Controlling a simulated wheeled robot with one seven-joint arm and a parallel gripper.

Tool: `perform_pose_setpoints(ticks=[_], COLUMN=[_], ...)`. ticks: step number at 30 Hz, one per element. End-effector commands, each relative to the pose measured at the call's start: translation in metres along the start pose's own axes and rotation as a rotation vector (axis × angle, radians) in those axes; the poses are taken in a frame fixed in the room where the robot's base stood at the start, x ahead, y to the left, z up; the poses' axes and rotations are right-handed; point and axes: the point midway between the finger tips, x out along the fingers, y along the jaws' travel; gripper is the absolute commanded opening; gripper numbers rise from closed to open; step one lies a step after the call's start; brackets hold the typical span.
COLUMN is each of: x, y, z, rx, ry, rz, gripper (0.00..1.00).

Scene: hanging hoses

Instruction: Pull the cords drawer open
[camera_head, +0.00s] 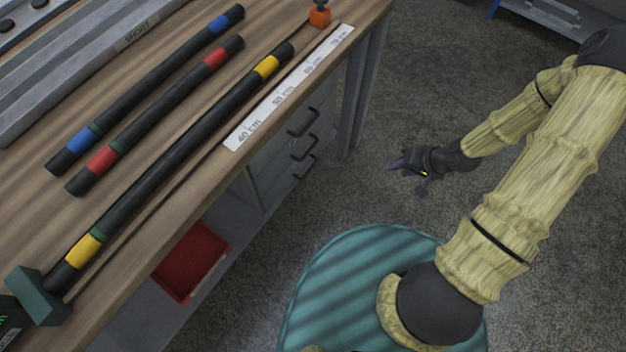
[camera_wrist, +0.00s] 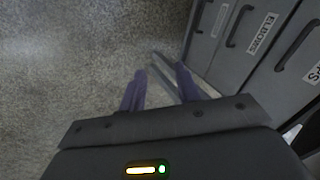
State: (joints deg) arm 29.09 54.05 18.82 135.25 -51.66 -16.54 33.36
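A grey drawer unit (camera_head: 283,150) stands under the bench, with black bar handles, the upper one (camera_head: 303,122) and lower ones stacked beneath. No label reading cords is legible. In the wrist view, one drawer front (camera_wrist: 262,50) is labelled ELBOWS, another label (camera_wrist: 314,74) shows only its ending "PS", and a third label (camera_wrist: 218,20) is too small to read. The drawers look shut. My gripper (camera_head: 396,166) hangs over the floor to the right of the drawers, apart from the handles. Its purple fingers (camera_wrist: 161,72) are spread and empty in the wrist view.
The wooden bench top (camera_head: 190,140) holds several dark hoses with coloured bands and a white ruler strip (camera_head: 288,88). A red bin (camera_head: 190,262) sits on the lower shelf. A bench leg (camera_head: 362,90) stands just beyond the drawers. The carpet between my gripper and the drawers is clear.

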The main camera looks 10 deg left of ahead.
Motion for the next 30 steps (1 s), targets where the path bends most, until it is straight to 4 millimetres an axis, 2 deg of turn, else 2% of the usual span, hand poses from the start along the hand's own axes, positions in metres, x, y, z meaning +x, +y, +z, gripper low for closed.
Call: perform_pose_setpoints(ticks=[1, 3, 9, 16, 21, 30], x=[0.034, 0.061, 0.132, 0.199, 0.226, 0.228], y=[0.010, 0.012, 0.013, 0.009, 0.003, -0.003], z=[0.009, 0.016, 0.034, 0.048, 0.053, 0.052], rx=[0.023, 0.049, 0.137, 0.254, 0.329, 0.358], ry=[0.001, 0.010, 0.044, 0.099, 0.143, 0.163], rz=[-0.049, -0.119, -0.335, -0.605, -0.782, -0.863], gripper=[0.32, 0.32, 0.32, 0.32, 0.32, 0.32])
